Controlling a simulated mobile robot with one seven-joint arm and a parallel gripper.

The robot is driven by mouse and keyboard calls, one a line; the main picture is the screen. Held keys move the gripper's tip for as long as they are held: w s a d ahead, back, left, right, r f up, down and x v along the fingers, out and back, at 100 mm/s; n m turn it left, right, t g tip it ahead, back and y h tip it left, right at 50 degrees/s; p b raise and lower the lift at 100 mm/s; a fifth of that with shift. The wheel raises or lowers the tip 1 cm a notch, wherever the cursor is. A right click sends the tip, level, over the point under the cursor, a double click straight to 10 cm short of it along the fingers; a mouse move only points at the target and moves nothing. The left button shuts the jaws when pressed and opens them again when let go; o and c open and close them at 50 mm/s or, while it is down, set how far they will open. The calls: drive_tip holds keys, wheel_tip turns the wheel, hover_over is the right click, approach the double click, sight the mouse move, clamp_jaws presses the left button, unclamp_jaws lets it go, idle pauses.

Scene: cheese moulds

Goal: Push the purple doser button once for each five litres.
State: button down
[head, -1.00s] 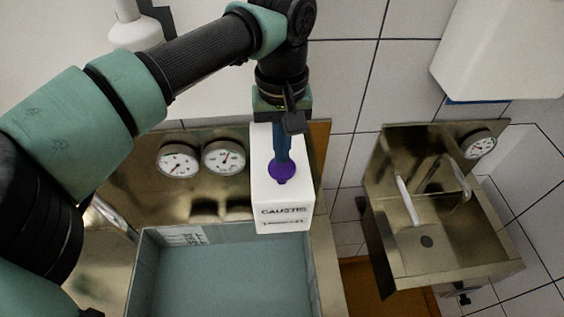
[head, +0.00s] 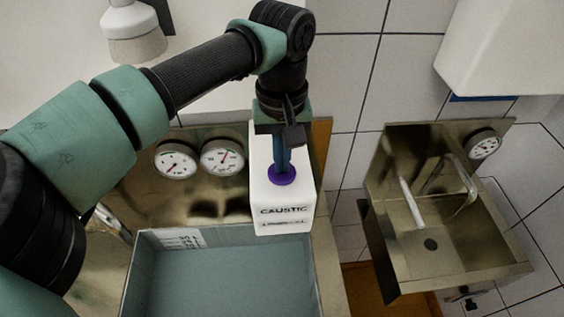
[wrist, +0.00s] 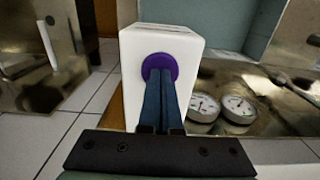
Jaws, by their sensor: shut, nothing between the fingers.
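The white doser box (head: 282,212), marked CAUSTIC, stands at the right rear of the basin. Its round purple button (head: 282,181) is on the top face. My gripper (head: 283,170) points down at the button, fingers shut and empty, with the tips at the button. In the wrist view the blue fingers (wrist: 161,124) are together and overlap the purple button (wrist: 160,66). The fingertips hide part of the button, so I cannot tell how far it is pressed in.
The grey-green basin (head: 145,275) lies in front of the doser, with a paper label on its rim. Two round gauges (head: 222,157) are left of the doser. A steel sink (head: 470,255) with a tap stands to the right. A white wall unit (head: 500,50) hangs above it.

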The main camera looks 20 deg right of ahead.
idle(0.3)
drive_tip(key=shift+r+p, duration=2.4)
drive_tip(key=shift+r, duration=1.1)
